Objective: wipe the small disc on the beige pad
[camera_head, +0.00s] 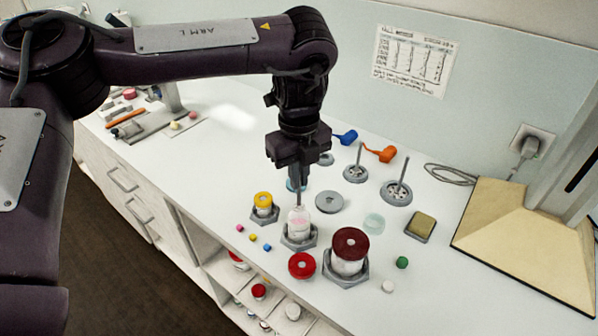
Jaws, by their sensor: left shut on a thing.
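My left gripper (298,166) points straight down over the bench and is shut on a thin upright grey rod (298,192). The rod's lower end reaches into the mouth of a clear jar (298,222) with whitish-pink contents, standing in a grey hexagonal holder. I cannot make out a disc on the rod's lower end. The beige pad (421,224) lies in a dark shallow tray to the right, apart from the gripper. Two perforated grey discs with upright rods, a smaller one (355,174) and a larger one (396,195), stand behind. My right gripper is not in view.
A yellow-lidded jar (263,202) and a dark-red-lidded jar (350,246) flank the clear jar. A red lid (302,265), a grey lid (329,202) and a pale glass disc (374,223) lie around. A beige sloped base (520,245) stands at right.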

